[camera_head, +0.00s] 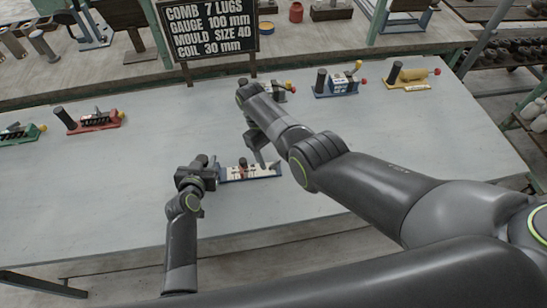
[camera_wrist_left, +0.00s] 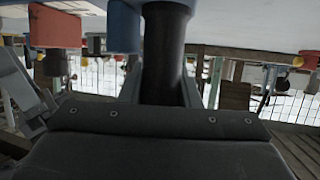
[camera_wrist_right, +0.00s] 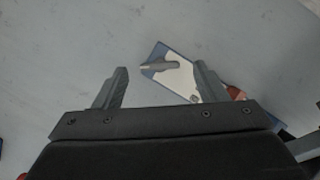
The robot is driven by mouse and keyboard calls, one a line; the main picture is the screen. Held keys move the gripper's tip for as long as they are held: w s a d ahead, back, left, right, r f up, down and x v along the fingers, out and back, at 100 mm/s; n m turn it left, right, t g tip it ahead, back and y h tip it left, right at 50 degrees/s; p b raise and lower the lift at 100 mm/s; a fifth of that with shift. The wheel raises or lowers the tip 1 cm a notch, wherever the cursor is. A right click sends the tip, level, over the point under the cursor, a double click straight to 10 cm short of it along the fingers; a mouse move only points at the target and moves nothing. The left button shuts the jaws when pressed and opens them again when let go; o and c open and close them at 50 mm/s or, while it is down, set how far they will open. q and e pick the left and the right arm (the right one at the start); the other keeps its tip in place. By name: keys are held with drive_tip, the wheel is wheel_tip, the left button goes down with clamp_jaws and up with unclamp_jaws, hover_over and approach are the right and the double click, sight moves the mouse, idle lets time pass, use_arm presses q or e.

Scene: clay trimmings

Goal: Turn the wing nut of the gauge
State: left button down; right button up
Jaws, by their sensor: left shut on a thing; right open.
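The gauge (camera_head: 265,171), with a white face and blue edge, lies on the grey table. My left gripper (camera_head: 199,166) is at its left end. In the left wrist view it is shut on a thick black upright handle (camera_wrist_left: 164,50). My right gripper (camera_head: 262,158) is over the gauge's plate. In the right wrist view its fingers are open and apart, with the grey wing nut (camera_wrist_right: 160,66) just beyond and between the fingertips. The plate (camera_wrist_right: 172,82) lies slantwise there; its right part is hidden by a finger.
Other gauges stand farther back: green (camera_head: 20,133), red (camera_head: 92,121), blue (camera_head: 337,86) and yellow (camera_head: 410,79); another is partly behind my right arm. A black sign (camera_head: 208,28) stands at the back edge. The table left of my left gripper is clear.

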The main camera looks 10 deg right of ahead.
use_arm(q)
drive_tip(key=shift+s+f, duration=0.1)
drive_tip(key=shift+f, duration=0.1)
use_arm(e)
drive_tip(key=v, duration=1)
drive_tip(key=shift+f, duration=0.1)
use_arm(q)
drive_tip(key=c, duration=1.4)
unclamp_jaws()
drive_tip(key=shift+c, duration=0.2)
drive_tip(key=o, duration=0.4)
drive_tip(key=shift+a, duration=0.1)
drive_tip(key=shift+o, duration=0.2)
drive_tip(key=shift+r, duration=0.1)
use_arm(e)
drive_tip(key=shift+a, duration=0.1)
use_arm(q)
drive_tip(key=shift+r, duration=0.1)
